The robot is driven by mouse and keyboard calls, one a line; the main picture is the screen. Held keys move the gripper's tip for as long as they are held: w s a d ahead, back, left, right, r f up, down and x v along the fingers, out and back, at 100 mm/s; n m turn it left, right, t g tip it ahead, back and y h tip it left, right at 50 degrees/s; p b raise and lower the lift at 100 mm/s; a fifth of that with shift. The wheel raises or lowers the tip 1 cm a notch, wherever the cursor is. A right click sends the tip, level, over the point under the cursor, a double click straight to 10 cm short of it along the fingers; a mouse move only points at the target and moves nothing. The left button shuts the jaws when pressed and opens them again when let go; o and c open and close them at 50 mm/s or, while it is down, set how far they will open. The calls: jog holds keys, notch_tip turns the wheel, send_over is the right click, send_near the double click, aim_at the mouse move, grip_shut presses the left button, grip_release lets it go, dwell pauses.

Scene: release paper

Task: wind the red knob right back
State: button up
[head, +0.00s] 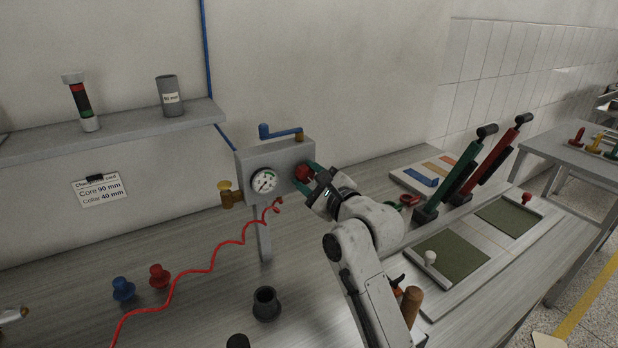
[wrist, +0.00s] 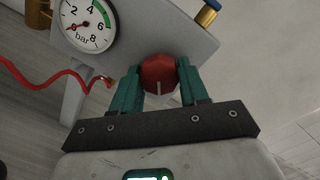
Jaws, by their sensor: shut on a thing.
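The red knob (head: 303,173) sits on the right part of the front of a grey regulator box (head: 262,158). In the wrist view the red knob (wrist: 159,74) shows a pale line on its rim, pointing toward my gripper. My gripper (head: 312,178) reaches it from the right, and its green fingers (wrist: 158,82) are shut on the knob, one on each side. A round pressure gauge (head: 264,181) is on the box left of the knob. In the wrist view the gauge (wrist: 88,24) is partly cut off at the top, with its red needle toward the low left side.
A blue crank handle (head: 280,131) tops the box, and a brass valve (head: 229,194) is at its left. A coiled red hose (head: 215,263) runs down-left across the bench. A dark cup (head: 266,304) stands below. Green and red levers (head: 460,165) stand right of my arm.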

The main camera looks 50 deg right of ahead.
jog(key=shift+c, duration=1.2)
jog(key=shift+n+p, duration=0.3)
jog(key=shift+n, duration=0.1)
jog(key=n+p, duration=0.2)
jog(key=n, duration=0.2)
jog(key=shift+a+n, duration=0.1)
jog(key=shift+n, duration=0.2)
jog(key=n+p, duration=0.1)
jog(key=n, duration=0.2)
jog(key=shift+g, duration=0.3)
jog(key=n, duration=0.4)
jog(key=shift+f+n, duration=0.1)
jog(key=shift+n, duration=0.2)
jog(key=n+h, duration=0.1)
jog(key=n, duration=0.5)
jog(key=shift+n+g, duration=0.4)
jog(key=n, duration=0.6)
jog(key=shift+f+h+b, duration=0.1)
jog(key=shift+h+b, duration=0.2)
jog(key=shift+h, duration=0.1)
jog(key=shift+n, duration=0.3)
